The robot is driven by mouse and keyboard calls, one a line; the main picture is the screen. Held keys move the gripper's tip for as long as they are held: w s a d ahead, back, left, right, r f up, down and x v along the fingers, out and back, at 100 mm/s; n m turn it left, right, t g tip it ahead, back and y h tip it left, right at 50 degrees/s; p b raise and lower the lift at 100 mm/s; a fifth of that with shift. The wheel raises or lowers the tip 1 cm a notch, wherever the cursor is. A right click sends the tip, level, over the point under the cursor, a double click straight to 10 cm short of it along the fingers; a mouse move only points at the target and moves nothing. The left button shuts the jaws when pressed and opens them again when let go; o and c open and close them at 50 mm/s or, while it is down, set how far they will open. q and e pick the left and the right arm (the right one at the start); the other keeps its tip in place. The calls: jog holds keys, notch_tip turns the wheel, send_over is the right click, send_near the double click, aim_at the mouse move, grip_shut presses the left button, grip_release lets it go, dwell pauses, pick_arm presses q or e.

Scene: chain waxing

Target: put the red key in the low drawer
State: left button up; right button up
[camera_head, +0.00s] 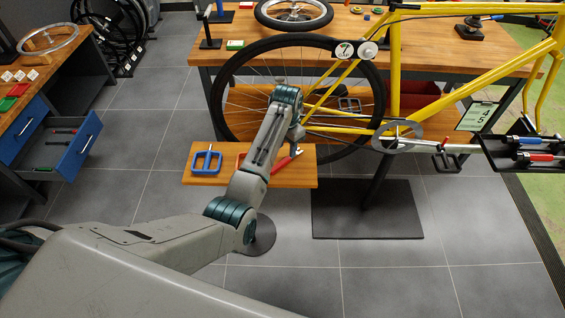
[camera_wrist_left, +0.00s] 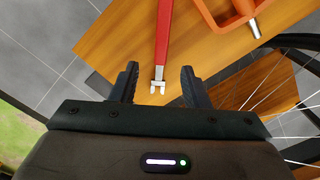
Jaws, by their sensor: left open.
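The red key (camera_wrist_left: 163,35), a long red handle with a forked silver end, lies on the small wooden table (camera_head: 300,181). In the head view its red part (camera_head: 283,163) shows just beside my left arm. My left gripper (camera_wrist_left: 160,84) is open above it, with the silver end appearing between the fingertips; nothing is gripped. In the head view my arm hides most of the gripper. A blue drawer (camera_head: 80,146) at the left is pulled out, with several tools inside. My right gripper is out of view.
Grey floor is clear between table and drawer.

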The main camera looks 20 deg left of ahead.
aim_at(286, 159)
pick_arm(q)
jog(key=shift+w+f+p, duration=0.1)
jog(key=shift+f+p, duration=0.5)
jog(key=shift+f, duration=2.35)
grip_shut()
